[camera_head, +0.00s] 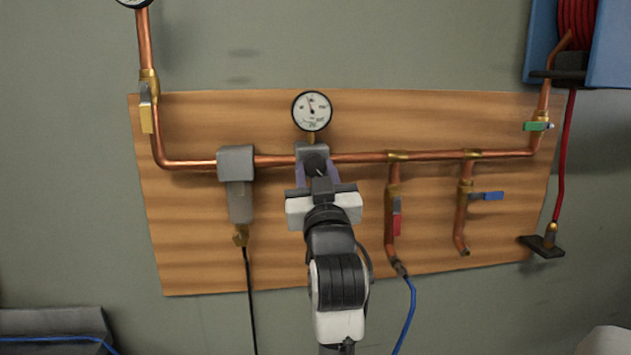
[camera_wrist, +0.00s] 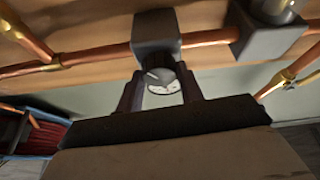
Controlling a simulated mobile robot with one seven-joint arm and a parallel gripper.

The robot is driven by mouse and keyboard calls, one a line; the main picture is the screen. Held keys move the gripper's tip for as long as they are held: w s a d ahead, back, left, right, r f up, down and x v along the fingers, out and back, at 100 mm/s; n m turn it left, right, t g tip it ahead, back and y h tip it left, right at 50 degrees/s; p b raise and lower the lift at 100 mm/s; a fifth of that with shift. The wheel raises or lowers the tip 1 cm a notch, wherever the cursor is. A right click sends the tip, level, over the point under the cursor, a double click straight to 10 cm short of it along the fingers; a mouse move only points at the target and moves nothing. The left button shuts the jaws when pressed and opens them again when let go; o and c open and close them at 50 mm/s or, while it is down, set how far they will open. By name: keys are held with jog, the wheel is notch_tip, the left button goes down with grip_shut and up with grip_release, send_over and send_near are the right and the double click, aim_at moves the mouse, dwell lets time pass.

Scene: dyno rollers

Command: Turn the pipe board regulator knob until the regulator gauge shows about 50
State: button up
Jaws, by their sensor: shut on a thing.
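The regulator (camera_head: 312,149) is a grey block on the copper pipe, in the middle of the wooden pipe board (camera_head: 270,250). Its dark round knob (camera_head: 314,162) faces out, with a pale pointer mark on it in the wrist view (camera_wrist: 154,74). The white-faced regulator gauge (camera_head: 312,111) stands above; its needle points up and slightly left, and its numerals are too small to read. In the wrist view the gauge (camera_wrist: 166,88) shows partly behind the knob. My gripper (camera_head: 317,173) is shut on the knob, one finger on each side, as the wrist view also shows (camera_wrist: 161,84).
A grey filter (camera_head: 236,178) hangs left of the regulator. A yellow-handled valve (camera_head: 146,118) is further left. A red-handled valve (camera_head: 397,218), a blue-handled valve (camera_head: 488,196) and a green-handled valve (camera_head: 536,126) are to the right. A red hose reel (camera_head: 577,18) is at upper right.

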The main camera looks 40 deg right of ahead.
jog(key=n+y+b, duration=0.1)
jog(key=n, duration=0.1)
jog(key=n+t+y+b, duration=0.1)
jog(key=n, duration=0.2)
jog(key=shift+s+d+f+y, duration=0.1)
jog(key=shift+y, duration=0.2)
jog(key=shift+n+t+y+b, duration=0.3)
jog(key=shift+n+y+b, duration=0.45)
jog(key=shift+n, duration=1.15)
jog(key=o, duration=1)
jog(key=b+v, duration=0.4)
jog(key=v, duration=0.9)
jog(key=shift+s, duration=0.45)
